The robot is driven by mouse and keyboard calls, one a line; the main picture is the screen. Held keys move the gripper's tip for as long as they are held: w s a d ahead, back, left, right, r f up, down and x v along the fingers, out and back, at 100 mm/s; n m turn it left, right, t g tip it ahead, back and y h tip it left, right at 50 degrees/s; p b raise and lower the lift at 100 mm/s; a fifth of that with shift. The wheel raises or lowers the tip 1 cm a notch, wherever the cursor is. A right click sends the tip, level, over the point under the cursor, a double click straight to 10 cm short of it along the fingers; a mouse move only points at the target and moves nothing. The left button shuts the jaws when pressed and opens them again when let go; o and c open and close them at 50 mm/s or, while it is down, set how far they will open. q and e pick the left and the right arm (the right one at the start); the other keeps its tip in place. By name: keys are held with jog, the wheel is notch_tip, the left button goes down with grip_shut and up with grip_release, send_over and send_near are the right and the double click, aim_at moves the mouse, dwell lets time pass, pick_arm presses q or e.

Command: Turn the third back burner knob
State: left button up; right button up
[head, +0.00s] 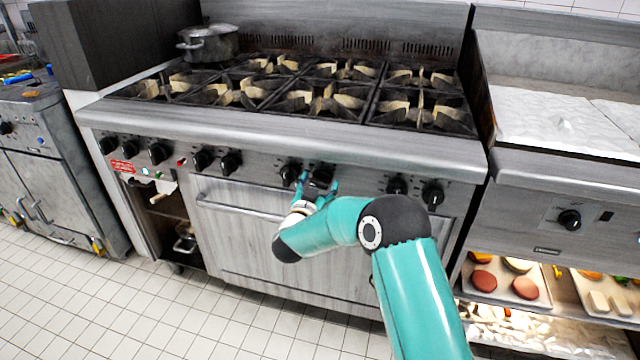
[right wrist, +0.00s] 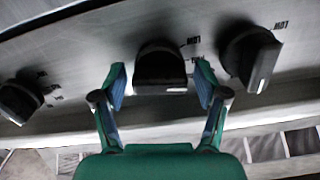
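A row of black burner knobs runs along the stove's front panel. One knob (head: 320,174), right of the middle of the row, is between the fingers of my right gripper (head: 317,187). In the right wrist view this knob (right wrist: 161,72) sits between the two open fingertips of the gripper (right wrist: 160,84), with a small gap showing on each side. A pale mark shows at the knob's lower edge there. A neighbouring knob (head: 290,173) is close on the left in the head view; it is the tilted knob (right wrist: 250,58) in the right wrist view. My left gripper is not in view.
Further right are two more knobs (head: 396,186) (head: 432,194). The oven door handle (head: 240,208) runs below the panel, near my right arm. A pot (head: 208,44) stands at the back left of the burners. A griddle (head: 560,125) adjoins on the right.

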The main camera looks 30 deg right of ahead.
jog(key=c, duration=0.8)
jog(key=shift+d, duration=0.1)
jog(key=shift+c, duration=0.4)
jog(key=shift+f+m+b, duration=0.15)
jog(key=shift+m+b, duration=0.35)
jog(key=shift+b, duration=0.45)
jog(key=m+b, duration=0.3)
jog(key=b, duration=0.1)
jog(key=m+b, duration=0.8)
jog(key=b, duration=0.1)
jog(key=shift+f, duration=0.25)
jog(key=m+b, duration=0.3)
jog(key=shift+r+m+b, duration=0.1)
jog(key=shift+m+b, duration=0.2)
jog(key=shift+m, duration=0.1)
jog(key=shift+s, duration=0.1)
jog(key=o, duration=1.1)
jog(key=shift+o, duration=0.2)
jog(key=shift+r, duration=0.15)
